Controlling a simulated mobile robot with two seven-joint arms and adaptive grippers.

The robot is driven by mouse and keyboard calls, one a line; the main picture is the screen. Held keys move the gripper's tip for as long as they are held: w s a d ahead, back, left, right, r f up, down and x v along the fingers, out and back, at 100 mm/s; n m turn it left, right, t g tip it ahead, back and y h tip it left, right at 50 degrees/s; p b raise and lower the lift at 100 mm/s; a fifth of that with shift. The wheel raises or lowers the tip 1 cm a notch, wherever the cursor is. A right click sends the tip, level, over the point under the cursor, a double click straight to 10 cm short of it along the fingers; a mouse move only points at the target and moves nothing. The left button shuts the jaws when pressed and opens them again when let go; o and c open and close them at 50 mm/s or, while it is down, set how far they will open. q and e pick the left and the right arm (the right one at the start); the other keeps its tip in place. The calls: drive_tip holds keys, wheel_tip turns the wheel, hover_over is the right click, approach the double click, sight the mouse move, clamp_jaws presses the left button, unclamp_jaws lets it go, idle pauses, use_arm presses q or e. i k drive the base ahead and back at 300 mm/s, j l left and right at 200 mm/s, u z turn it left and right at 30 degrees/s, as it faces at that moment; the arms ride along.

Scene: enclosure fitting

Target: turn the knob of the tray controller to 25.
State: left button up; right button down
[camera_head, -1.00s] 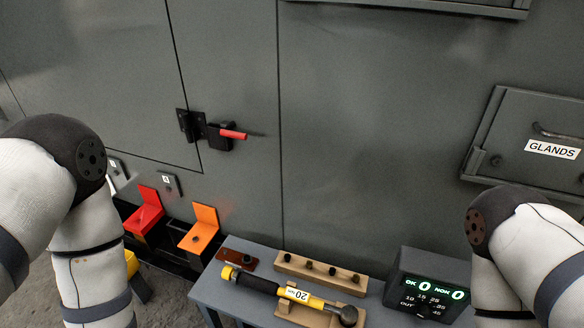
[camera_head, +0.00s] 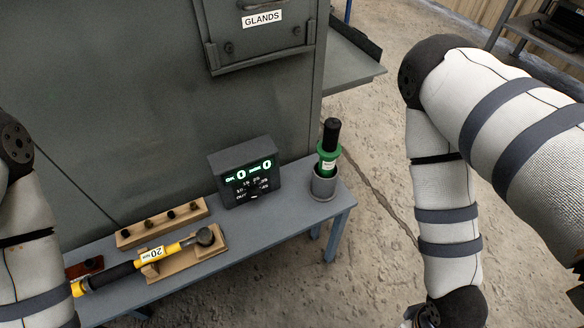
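The tray controller (camera_head: 246,172) is a dark grey box with a lit green display, standing on the bench toward its right end. The display reads OK 0 and NOK 0, with small dial numbers below it. The knob sits among those numbers, but it is too small and dark here to read its setting. My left arm shows at the left edge and my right arm at the right. Neither gripper's fingers show in the view, and neither arm touches the controller.
On the bench (camera_head: 110,254) lie a yellow-and-black torque wrench (camera_head: 119,272) in a wooden cradle and a wooden block (camera_head: 160,224) with several dark pegs. A green tool (camera_head: 328,160) stands in a grey cup (camera_head: 323,184) right of the controller. The GLANDS drawer (camera_head: 262,35) is above.

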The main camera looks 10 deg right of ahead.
sight(254, 192)
drive_tip(key=k+l, duration=0.1)
drive_tip(key=l, duration=0.85)
drive_tip(key=k+l, duration=0.15)
drive_tip(key=l, duration=0.35)
drive_tip(key=k+l, duration=0.1)
drive_tip(key=l, duration=0.4)
